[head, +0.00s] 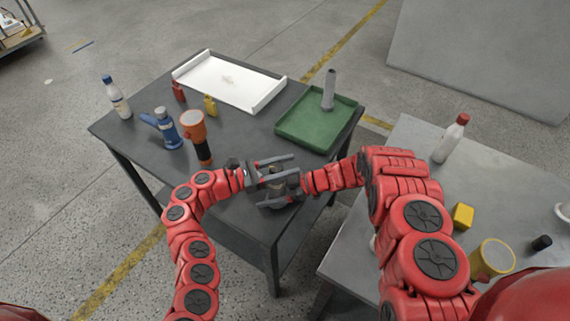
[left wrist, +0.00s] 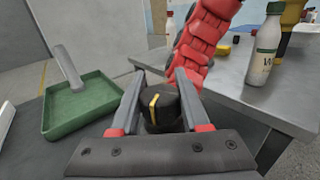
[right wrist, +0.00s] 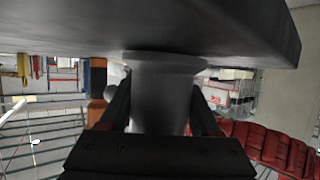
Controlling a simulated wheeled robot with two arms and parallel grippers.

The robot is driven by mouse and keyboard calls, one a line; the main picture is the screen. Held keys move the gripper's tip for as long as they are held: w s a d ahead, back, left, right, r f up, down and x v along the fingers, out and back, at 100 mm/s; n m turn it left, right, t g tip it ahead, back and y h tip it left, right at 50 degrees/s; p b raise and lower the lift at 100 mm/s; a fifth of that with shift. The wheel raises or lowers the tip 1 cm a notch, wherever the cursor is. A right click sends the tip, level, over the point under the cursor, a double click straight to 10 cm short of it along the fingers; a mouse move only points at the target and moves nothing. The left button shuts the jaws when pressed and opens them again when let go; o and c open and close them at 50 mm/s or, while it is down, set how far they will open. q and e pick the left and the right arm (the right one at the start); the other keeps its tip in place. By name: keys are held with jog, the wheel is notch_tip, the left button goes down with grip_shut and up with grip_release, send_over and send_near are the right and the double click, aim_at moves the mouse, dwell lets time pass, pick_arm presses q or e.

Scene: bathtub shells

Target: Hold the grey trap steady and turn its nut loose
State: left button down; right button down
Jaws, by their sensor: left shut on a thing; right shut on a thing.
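The grey trap (right wrist: 160,95) shows in the right wrist view as a pipe widening into a flange at the table surface. My right gripper (right wrist: 160,88) is shut on it, with a finger on each side. The black nut with a yellow stripe (left wrist: 162,108) sits between the fingers of my left gripper (left wrist: 160,78), which is shut on it. In the head view my left gripper (head: 297,168) and right gripper (head: 266,192) overlap near the dark table's front edge and hide most of the trap and nut.
A grey side table (head: 500,175) stands at right.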

jog(key=shift+s+f, duration=0.15)
jog(key=shift+r, duration=0.2)
jog(key=shift+w, duration=0.3)
pick_arm(q)
jog(key=m+g, duration=0.1)
jog(key=g, duration=0.2)
jog(key=s+m+g, duration=0.1)
jog(key=m+g, duration=0.1)
jog(key=shift+s+f+g+h, duration=0.1)
jog(key=shift+f+g+h, duration=0.1)
jog(key=shift+g+h, duration=0.15)
jog(key=shift+a+r, duration=0.1)
pick_arm(e)
jog(key=shift+s+d, duration=0.1)
pick_arm(q)
jog(key=shift+c, duration=1.9)
grip_release()
jog(key=a, duration=1.2)
jog(key=shift+w, duration=0.4)
